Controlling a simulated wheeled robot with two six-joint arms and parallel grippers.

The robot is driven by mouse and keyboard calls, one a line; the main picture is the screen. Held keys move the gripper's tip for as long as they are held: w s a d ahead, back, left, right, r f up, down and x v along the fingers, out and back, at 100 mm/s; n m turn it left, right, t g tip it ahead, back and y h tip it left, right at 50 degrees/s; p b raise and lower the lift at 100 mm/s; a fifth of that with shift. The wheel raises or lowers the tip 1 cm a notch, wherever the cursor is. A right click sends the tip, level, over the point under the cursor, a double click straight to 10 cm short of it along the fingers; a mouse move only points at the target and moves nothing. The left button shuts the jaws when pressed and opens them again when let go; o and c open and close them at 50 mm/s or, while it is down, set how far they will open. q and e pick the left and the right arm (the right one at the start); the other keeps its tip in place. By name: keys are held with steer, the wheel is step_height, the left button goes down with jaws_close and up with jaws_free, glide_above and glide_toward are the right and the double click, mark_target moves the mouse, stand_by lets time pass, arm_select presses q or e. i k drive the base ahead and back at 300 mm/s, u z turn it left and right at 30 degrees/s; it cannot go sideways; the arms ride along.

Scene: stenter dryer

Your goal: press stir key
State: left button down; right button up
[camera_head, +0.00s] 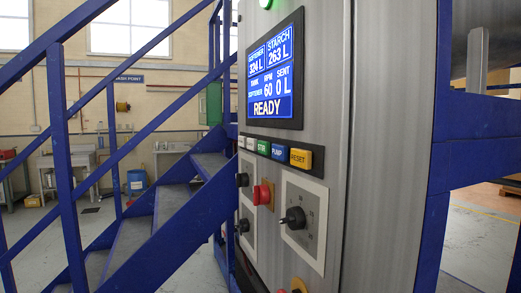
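The stir key is the green key marked STIR (263,148) in the row of keys under the screen on the grey control panel (330,120). White keys sit to its left, and the blue PUMP key (279,152) and yellow RESET key (300,158) sit to its right. Neither of my grippers is in view.
Below the keys are a red button (262,194), a large black dial (294,218) and smaller black knobs (242,180). Blue stairs with railings (180,205) stand close on the left. A blue frame post (430,150) stands right of the panel. Open floor (195,265) shows behind the stairs.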

mark_target(264, 148)
steer(key=k, duration=0.5)
steer(key=z, duration=1.45)
steer(key=i, duration=1.05)
steer(key=u, duration=2.25)
